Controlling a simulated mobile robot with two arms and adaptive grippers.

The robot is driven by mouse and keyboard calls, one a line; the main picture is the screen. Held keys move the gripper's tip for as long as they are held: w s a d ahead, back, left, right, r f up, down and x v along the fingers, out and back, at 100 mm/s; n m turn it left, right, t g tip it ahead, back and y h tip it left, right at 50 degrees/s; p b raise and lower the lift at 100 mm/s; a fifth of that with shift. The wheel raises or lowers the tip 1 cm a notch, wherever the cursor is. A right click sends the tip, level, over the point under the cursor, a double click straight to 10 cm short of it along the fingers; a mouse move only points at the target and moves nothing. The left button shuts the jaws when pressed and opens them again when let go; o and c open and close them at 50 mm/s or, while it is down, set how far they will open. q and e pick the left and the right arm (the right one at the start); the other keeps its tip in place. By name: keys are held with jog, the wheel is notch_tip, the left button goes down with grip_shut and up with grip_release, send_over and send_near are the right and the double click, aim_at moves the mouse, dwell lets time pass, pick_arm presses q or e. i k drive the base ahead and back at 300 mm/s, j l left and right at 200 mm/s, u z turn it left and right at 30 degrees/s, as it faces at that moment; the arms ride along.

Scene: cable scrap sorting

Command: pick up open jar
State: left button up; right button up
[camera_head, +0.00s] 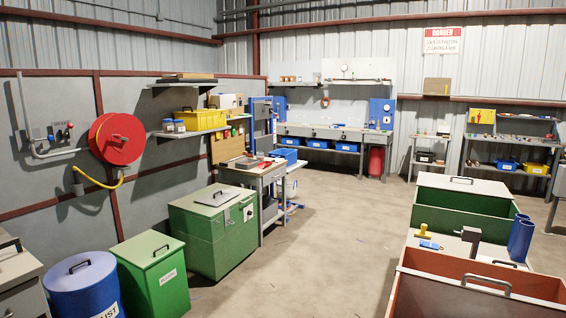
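Two small jars stand side by side on the lower wall shelf (190,132) at the left. The left jar (168,125) and the right jar (179,126) look pale with blue on them. They are too small for me to tell whether either is open. A yellow crate (203,120) stands just to their right on the same shelf. Neither of my grippers is in view.
A green lidded chest (213,232), a green bin (153,275) and a blue drum (84,287) line the left wall below a red hose reel (117,138). Open bins (462,208) crowd the lower right. The middle floor (320,240) is clear.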

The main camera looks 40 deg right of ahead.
aim_at(260, 154)
jog(key=i, duration=0.35)
jog(key=i+z, duration=0.15)
jog(key=i, duration=0.3)
jog(key=i+j+z, duration=0.15)
jog(key=i, duration=0.25)
jog(key=i+j+z, duration=0.2)
jog(key=i, duration=0.25)
jog(key=i+l+z, duration=0.25)
jog(key=i+z, duration=1.2)
jog(key=i+u, duration=0.1)
jog(key=i, duration=0.65)
jog(key=i+l, duration=0.15)
jog(key=i, duration=0.6)
jog(key=i+l+u, duration=0.15)
jog(key=i, duration=0.6)
jog(key=i+u, duration=0.25)
jog(key=i, duration=0.35)
jog(key=i+l+u, duration=0.25)
jog(key=i, duration=0.35)
